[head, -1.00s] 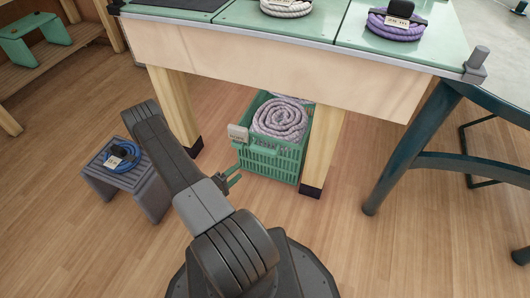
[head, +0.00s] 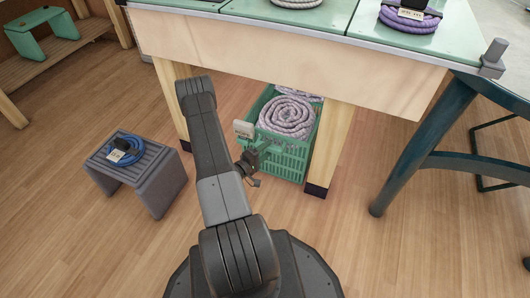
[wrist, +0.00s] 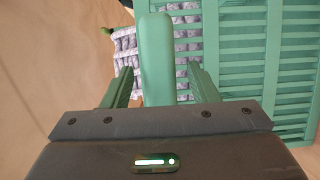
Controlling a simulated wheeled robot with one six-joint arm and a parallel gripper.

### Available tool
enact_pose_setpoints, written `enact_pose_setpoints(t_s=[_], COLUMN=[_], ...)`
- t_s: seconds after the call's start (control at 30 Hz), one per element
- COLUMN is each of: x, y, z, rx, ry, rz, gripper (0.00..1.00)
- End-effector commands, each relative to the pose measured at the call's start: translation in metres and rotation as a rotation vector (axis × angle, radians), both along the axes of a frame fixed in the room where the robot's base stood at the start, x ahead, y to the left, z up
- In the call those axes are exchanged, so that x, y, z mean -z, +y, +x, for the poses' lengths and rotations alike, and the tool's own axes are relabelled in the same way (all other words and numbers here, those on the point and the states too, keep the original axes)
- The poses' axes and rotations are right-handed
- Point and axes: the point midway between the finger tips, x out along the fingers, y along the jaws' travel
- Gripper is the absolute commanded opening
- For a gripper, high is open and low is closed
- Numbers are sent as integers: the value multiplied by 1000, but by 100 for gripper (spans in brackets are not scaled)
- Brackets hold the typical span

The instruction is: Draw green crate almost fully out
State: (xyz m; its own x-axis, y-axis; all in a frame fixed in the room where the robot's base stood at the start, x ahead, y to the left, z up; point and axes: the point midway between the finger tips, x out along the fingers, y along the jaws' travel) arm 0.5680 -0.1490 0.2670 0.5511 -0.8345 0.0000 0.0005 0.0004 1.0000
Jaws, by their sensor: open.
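The green crate (head: 292,160) stands on the floor under the workbench, between two wooden legs, with a coiled grey-lilac rope (head: 286,116) in it. Gaps show between the bar and both fingers. The crate's slatted wall (wrist: 255,60) is at right, and rope shows behind the bar.
The workbench (head: 290,50) overhangs the crate, and its right leg (head: 330,145) is close beside it. A grey stool (head: 150,175) with a blue rope coil (head: 126,149) stands at left. A dark-legged table (head: 425,140) is at right. The floor in front is mostly clear.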

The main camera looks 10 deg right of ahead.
Motion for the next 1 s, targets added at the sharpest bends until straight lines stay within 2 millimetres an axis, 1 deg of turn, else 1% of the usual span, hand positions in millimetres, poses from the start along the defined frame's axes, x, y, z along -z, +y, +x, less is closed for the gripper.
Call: enact_pose_setpoints(t_s=[0.23, 0.27, 0.3, 0.47, 0.5, 0.53, 0.77, 0.87, 1.0], x=[0, 0, 0, 0, 0, 0, 0, 0, 0], y=[-1, -1, -1, 0, 0, 0, 1, 5, 13], z=[1, 1, 1, 1, 0, 0, -1, -6, -18], rx=[0, 0, 0, 0, 0, 0, -1, -2, -2], ry=[0, 0, 0, -1, -1, -1, 1, 1, 2], rz=[0, 0, 0, 1, 1, 1, 1, 2, 1], gripper=[54, 50, 42, 10, 3, 0, 0, 0, 0])
